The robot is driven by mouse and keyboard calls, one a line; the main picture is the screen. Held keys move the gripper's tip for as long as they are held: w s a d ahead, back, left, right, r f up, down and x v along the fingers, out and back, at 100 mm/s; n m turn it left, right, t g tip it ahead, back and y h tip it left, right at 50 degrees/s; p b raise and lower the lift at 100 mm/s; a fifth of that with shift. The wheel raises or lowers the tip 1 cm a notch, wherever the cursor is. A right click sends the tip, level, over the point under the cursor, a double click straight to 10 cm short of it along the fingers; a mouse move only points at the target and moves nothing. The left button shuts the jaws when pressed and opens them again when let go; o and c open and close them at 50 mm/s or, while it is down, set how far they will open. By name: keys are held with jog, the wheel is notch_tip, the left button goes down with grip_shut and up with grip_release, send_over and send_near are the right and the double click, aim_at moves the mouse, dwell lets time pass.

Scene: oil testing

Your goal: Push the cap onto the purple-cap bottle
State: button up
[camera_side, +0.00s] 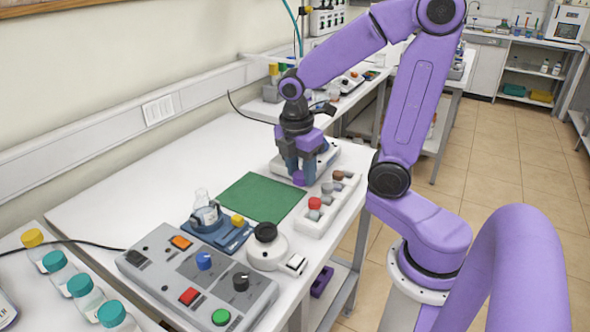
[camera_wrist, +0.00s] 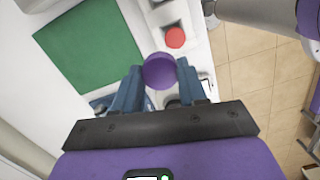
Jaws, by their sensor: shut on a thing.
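My gripper (camera_side: 300,175) points down over the white bench, just beyond the far end of the green mat. Its blue fingers are shut on a purple cap (camera_side: 299,179), which shows at the fingertips. In the wrist view the purple cap (camera_wrist: 159,71) sits between the two fingers, with its round top facing the camera. I cannot tell whether a bottle is below the cap, since the cap and fingers hide that spot. No separate uncapped bottle can be made out near the gripper.
A white rack (camera_side: 321,229) with a red cap (camera_side: 314,203) and grey and brown pieces stands right of the green mat (camera_side: 258,197). A pale device (camera_side: 325,158) is behind the gripper. A control box (camera_side: 205,278), round-knobbed unit (camera_side: 268,254) and flask (camera_side: 203,208) stand in front.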

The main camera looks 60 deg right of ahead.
jog(key=w+a+r, duration=0.2)
jog(key=w+a, duration=0.1)
jog(key=w, duration=0.2)
jog(key=w+a+r, duration=0.2)
jog(key=w+a, duration=0.1)
jog(key=w, duration=0.3)
send_over(201, 190)
jog(key=shift+a+f, duration=0.2)
jog(key=shift+f, duration=2.75)
jog(key=shift+f, duration=0.15)
jog(key=o, duration=1.6)
jog(key=shift+c, duration=0.2)
notch_tip(201, 190, up, 7)
